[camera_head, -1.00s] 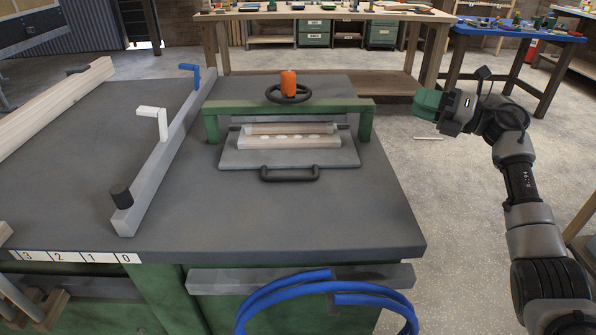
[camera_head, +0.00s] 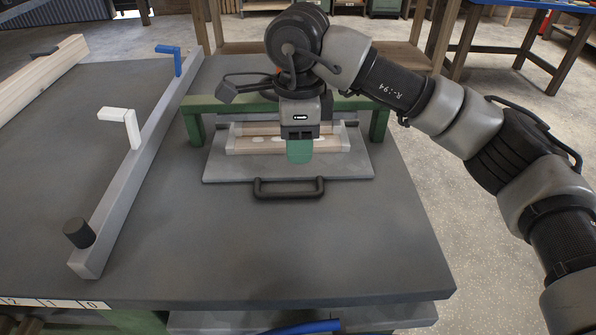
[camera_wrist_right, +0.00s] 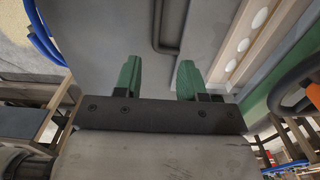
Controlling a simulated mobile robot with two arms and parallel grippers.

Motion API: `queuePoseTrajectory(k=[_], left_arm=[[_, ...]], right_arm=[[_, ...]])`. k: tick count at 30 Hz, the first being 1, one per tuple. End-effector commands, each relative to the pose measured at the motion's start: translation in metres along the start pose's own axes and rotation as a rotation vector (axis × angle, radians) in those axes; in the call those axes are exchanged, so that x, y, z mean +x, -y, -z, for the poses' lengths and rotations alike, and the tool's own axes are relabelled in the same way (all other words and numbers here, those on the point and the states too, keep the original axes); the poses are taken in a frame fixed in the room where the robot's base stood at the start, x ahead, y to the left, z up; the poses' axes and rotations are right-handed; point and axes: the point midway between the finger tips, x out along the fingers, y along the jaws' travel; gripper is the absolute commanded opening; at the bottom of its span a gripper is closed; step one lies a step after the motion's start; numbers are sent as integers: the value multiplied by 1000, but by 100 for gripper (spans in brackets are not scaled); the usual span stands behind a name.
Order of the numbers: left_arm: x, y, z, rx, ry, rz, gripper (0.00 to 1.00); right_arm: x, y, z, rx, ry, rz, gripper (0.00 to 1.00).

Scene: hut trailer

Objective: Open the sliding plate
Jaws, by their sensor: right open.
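The sliding plate (camera_head: 225,169) is a flat grey sheet lying on the dark table, partly under a green frame (camera_head: 378,123). A black bar handle (camera_head: 289,194) is fixed along its near edge. A light wooden piece with pale round spots (camera_head: 240,146) rests on the plate. My right gripper (camera_head: 300,150) is above the plate, behind the handle, pointing down. In the wrist view its green fingers (camera_wrist_right: 160,80) are apart with nothing between them. The handle (camera_wrist_right: 160,28) shows beyond the fingers, not touched by them. My left gripper is not in view.
A long grey fence (camera_head: 140,160) with a white crank (camera_head: 122,124), a blue crank (camera_head: 170,54) and a black knob (camera_head: 79,233) runs along the left. The table front (camera_head: 300,255) is clear. My right arm hides much of the frame's top.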

Motion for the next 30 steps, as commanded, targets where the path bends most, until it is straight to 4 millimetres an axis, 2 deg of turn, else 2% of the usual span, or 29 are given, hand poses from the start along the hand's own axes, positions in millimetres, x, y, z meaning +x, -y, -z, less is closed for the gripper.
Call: queuePoseTrajectory(k=[15,21,30], left_arm=[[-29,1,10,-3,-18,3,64],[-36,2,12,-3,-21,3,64],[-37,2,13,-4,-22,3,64]], right_arm=[[88,-1,0,0,2,-5,40],[104,0,0,0,2,-3,40],[106,0,0,1,3,-2,40]])
